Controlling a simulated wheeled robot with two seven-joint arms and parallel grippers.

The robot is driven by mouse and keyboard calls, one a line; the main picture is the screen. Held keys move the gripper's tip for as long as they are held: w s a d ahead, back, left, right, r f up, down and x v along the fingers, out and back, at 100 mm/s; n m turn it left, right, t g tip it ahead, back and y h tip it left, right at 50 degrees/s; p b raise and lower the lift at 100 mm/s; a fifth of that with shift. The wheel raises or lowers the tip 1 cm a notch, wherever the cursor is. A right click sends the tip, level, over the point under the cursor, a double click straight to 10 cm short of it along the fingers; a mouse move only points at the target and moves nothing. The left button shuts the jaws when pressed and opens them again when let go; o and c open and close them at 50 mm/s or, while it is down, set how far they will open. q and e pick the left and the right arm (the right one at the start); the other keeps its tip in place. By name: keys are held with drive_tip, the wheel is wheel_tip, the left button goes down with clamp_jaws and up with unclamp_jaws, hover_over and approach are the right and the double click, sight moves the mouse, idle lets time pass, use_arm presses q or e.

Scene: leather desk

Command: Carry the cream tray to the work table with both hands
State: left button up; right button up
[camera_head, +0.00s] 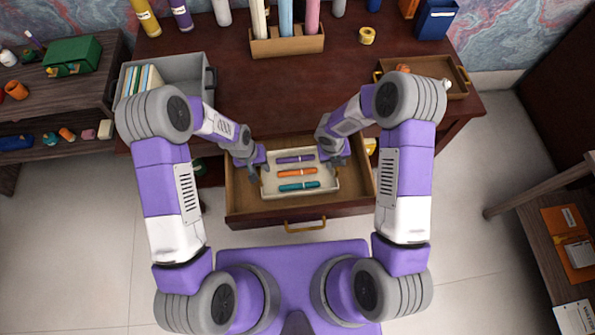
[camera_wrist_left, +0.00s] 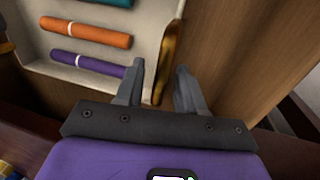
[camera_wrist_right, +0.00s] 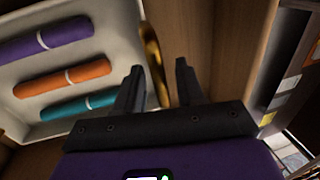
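The cream tray (camera_head: 300,192) lies in the open drawer, with a purple, an orange and a teal roll in it. My left gripper (camera_head: 259,168) is at its left end and my right gripper (camera_head: 338,164) at its right end. In the left wrist view, the left fingers (camera_wrist_left: 160,88) are open, with a gold handle (camera_wrist_left: 169,55) of the tray between or just beyond them. In the right wrist view, the right fingers (camera_wrist_right: 158,88) are open on either side of the other gold handle (camera_wrist_right: 153,58). Contact cannot be told.
The wooden drawer (camera_head: 240,210) is pulled out from the dark red desk (camera_head: 345,75), its walls close around the tray. A grey bin (camera_head: 190,70) and a brown tray (camera_head: 455,70) stand on the desk. A wooden table (camera_head: 540,190) with an orange folder (camera_head: 568,235) is at right.

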use_arm(q)
clamp_jaws()
use_arm(e)
clamp_jaws()
use_arm(q)
drive_tip(key=shift+r, duration=0.1)
use_arm(e)
drive_tip(key=shift+r, duration=0.1)
